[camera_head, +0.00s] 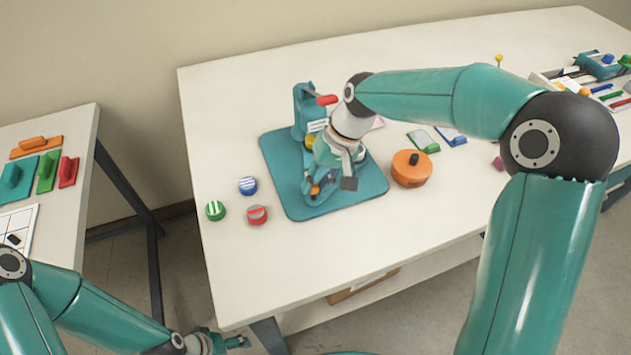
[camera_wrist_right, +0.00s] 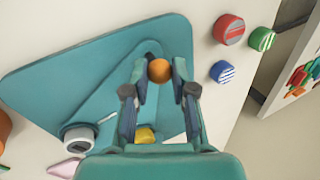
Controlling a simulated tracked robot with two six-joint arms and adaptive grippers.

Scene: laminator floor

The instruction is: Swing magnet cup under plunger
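A teal press (camera_head: 308,108) with a red lever handle (camera_head: 327,100) stands on a teal base plate (camera_head: 362,188). My right gripper (camera_wrist_right: 159,72) reaches down over it, its fingers on both sides of an orange ball knob (camera_wrist_right: 159,70) and seemingly touching it. The knob (camera_head: 315,190) also shows in the head view. In the right wrist view, a pale round cup with a dark centre (camera_wrist_right: 78,137) sits lower left, and a yellow part (camera_wrist_right: 145,135) shows between the finger bases. The plunger is mostly hidden by my arm. My left gripper (camera_head: 237,342) is low at the bottom edge, away from the table.
Green (camera_head: 215,210), blue (camera_head: 248,185) and red (camera_head: 257,215) striped round pieces lie left of the plate. An orange round container (camera_head: 411,168) stands right of it. A side table (camera_head: 78,133) holds coloured blocks. The front of the main table is clear.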

